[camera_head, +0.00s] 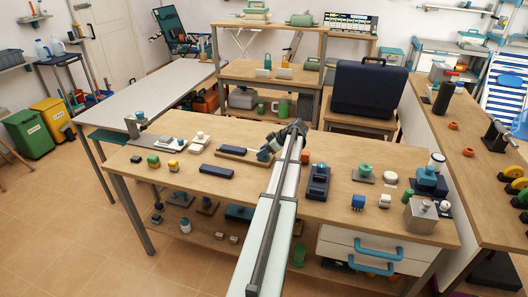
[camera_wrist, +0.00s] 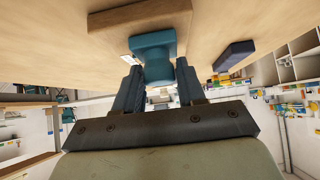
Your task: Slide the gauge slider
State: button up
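The gauge is a low wooden board (camera_head: 232,150) with a dark strip on it, lying near the middle of the workbench. Its teal slider with a round knob (camera_head: 264,155) is at the board's right part, beside my gripper (camera_head: 272,146). In the wrist view, the teal slider (camera_wrist: 154,48) sits against the wooden board (camera_wrist: 140,14). The two dark fingers of my gripper (camera_wrist: 158,78) stand apart, one on each side of the knob. I cannot tell whether they press on it. My arm hides part of the gauge's right end in the head view.
A dark blue block (camera_head: 217,171) lies in front of the gauge; a dark block also shows in the wrist view (camera_wrist: 233,55). A dark blue device (camera_head: 318,182) stands right of my arm. Small white blocks (camera_head: 200,143) lie to the left. A large dark case (camera_head: 368,88) stands behind.

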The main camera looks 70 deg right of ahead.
grip_shut()
jog(key=shift+w+d, duration=0.1)
jog(key=shift+w, duration=1.6)
jog(key=shift+o, duration=2)
grip_release()
jog(key=v, duration=1.4)
